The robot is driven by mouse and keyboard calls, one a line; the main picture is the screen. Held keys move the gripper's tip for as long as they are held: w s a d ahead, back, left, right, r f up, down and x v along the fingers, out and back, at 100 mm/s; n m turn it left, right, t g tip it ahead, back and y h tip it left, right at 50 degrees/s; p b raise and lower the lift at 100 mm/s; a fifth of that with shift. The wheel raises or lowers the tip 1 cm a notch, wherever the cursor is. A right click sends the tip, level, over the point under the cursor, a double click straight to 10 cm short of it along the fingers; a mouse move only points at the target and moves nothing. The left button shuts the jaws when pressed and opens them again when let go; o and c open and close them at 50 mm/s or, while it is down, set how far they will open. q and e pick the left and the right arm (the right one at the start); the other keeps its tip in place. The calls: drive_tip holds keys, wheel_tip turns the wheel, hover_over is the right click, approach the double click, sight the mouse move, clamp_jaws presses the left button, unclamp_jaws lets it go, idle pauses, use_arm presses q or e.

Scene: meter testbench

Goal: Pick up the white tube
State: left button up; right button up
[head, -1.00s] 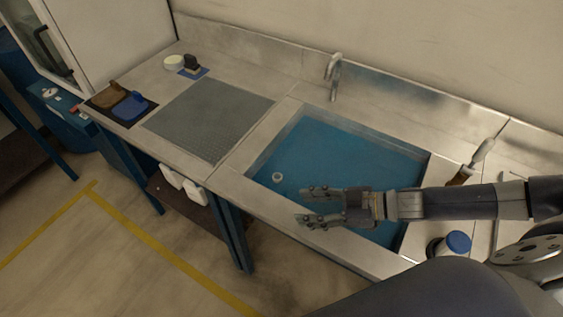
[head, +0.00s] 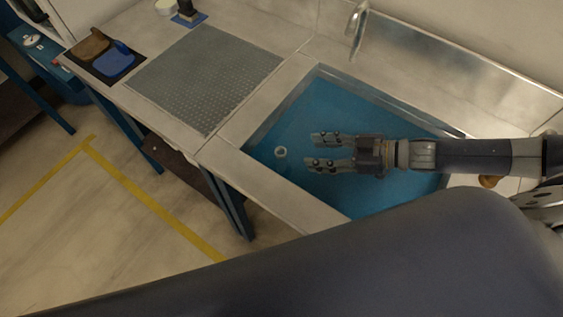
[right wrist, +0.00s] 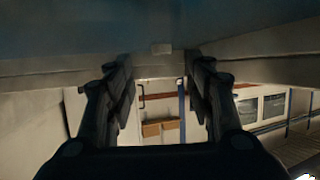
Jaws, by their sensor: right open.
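I cannot make out a white tube for certain in either current view. My right gripper (head: 318,152) comes in from the right in the head view, above the blue sink basin (head: 355,197). It is open with nothing between its fingers. In the right wrist view the two dark fingers (right wrist: 162,80) stand apart, with an empty gap between them. My left gripper is not in view.
A grey textured mat (head: 205,77) lies left of the sink. Brown and blue items (head: 118,57) sit on a dark mat at the far left. A metal faucet (head: 357,27) stands behind the basin. A small round white item (head: 165,7) is at the back left.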

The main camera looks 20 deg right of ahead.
sight(281, 159)
drive_tip(key=w+a+f, duration=0.1)
drive_tip(key=f, duration=0.1)
drive_tip(key=w+a+f+b, duration=0.1)
drive_tip(key=f, duration=0.1)
drive_tip(key=w+a+f+b, duration=0.1)
drive_tip(key=a+f, duration=0.1)
drive_tip(key=shift+w+a, duration=0.1)
drive_tip(key=shift+w, duration=0.05)
drive_tip(key=shift+s+p+x, duration=0.15)
drive_tip(key=shift+p+x, duration=0.2)
drive_tip(key=shift+x, duration=0.95)
drive_tip(key=shift+s+p+x, duration=0.1)
drive_tip(key=shift+p+x, duration=0.2)
drive_tip(key=shift+x, duration=1)
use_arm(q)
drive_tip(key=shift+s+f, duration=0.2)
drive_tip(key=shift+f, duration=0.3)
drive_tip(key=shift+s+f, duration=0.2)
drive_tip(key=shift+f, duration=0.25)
use_arm(e)
drive_tip(key=shift+a+r, duration=0.15)
drive_tip(key=shift+a, duration=0.05)
clamp_jaws()
